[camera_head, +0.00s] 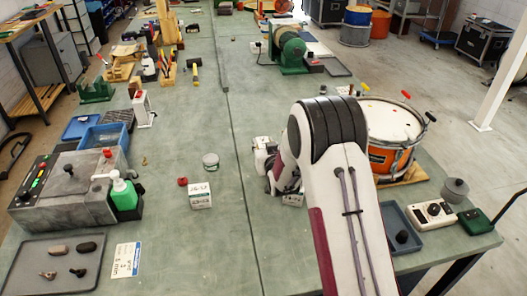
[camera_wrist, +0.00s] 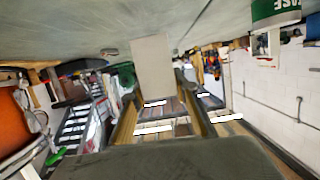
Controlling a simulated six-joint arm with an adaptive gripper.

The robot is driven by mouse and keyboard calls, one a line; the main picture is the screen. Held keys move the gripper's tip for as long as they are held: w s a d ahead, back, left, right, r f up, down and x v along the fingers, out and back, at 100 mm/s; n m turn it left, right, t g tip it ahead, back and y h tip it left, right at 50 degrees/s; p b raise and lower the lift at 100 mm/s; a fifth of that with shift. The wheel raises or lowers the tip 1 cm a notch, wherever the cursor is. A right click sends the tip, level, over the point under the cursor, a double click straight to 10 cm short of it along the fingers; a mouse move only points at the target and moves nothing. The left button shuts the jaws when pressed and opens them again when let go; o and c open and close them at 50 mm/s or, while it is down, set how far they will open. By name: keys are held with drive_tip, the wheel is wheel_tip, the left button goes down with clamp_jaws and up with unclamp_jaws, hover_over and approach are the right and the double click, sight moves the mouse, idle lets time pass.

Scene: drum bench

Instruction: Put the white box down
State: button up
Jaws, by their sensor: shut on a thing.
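My gripper (camera_wrist: 157,98) is shut on a white box (camera_wrist: 152,66), which stands out between its two fingers in the wrist view. A second white box (camera_head: 201,196) with dark print stands on the bench to the left, apart from my gripper.
A small tin (camera_head: 210,161) and a red object (camera_head: 183,181) are near the second box. An orange drum (camera_head: 388,157) stands right of my arm. A blue-grey tray (camera_head: 402,222) and a white meter (camera_head: 433,214) lie at right. The bench front middle is clear.

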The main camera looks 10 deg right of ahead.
drive_tip(key=shift+f, duration=1.45)
drive_tip(key=shift+f, duration=0.15)
drive_tip(key=o, duration=1.2)
drive_tip(key=shift+c, duration=0.2)
drive_tip(key=shift+s+r, duration=0.35)
drive_tip(key=shift+s, duration=0.3)
drive_tip(key=shift+v, duration=5.35)
